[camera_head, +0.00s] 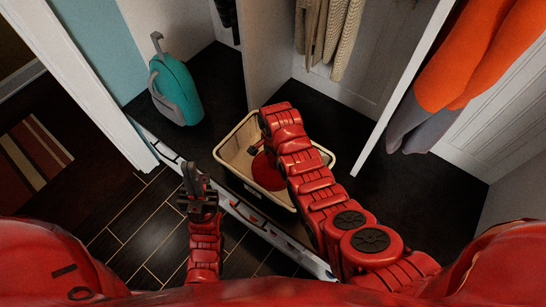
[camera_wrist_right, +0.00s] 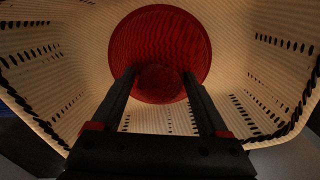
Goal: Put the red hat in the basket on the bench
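The red hat (camera_head: 267,172) is inside the cream basket (camera_head: 226,150), partly hidden under my right arm in the head view. In the right wrist view the hat (camera_wrist_right: 160,35) faces the camera, centred, with the basket's perforated wall (camera_wrist_right: 50,75) around it. My right gripper (camera_wrist_right: 159,75) reaches into the basket. Its two fingers stand apart, one on each side of the hat's lower, darker part; whether they press on it I cannot tell. My left gripper (camera_head: 190,170) is outside the basket, to its left, with no object visible in it; its finger gap is unclear.
The basket stands on the dark bench (camera_head: 345,130). Orange and grey clothes (camera_head: 470,60) hang at the right, and beige clothes (camera_head: 330,30) hang behind. White partitions divide the bench.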

